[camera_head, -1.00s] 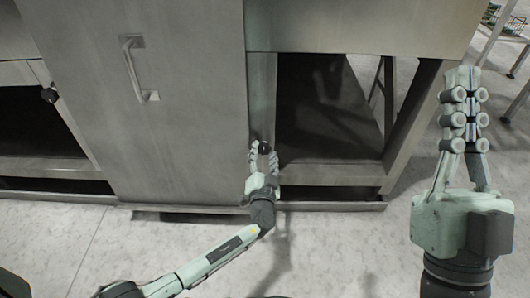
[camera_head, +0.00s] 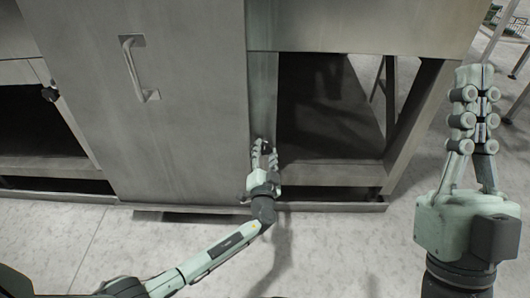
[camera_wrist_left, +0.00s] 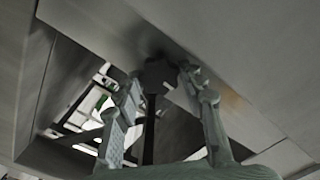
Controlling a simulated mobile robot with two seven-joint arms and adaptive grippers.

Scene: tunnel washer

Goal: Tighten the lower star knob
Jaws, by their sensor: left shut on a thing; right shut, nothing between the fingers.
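The lower star knob is small and dark, on the narrow metal post right of the door panel. In the left wrist view the star knob (camera_wrist_left: 160,72) is a dark shape between the fingertips. My left gripper (camera_head: 263,147) is shut on it, one finger on each side. The fingers largely hide the knob in the head view, so its lobes cannot be made out. My right gripper (camera_head: 476,88) points up at the right side of the head view, shut and empty, away from the knob.
The large metal door panel (camera_head: 190,120) with a bar handle (camera_head: 137,68) stands left of the knob. A dark open bay (camera_head: 325,110) lies to its right. The pale floor (camera_head: 345,245) in front is clear.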

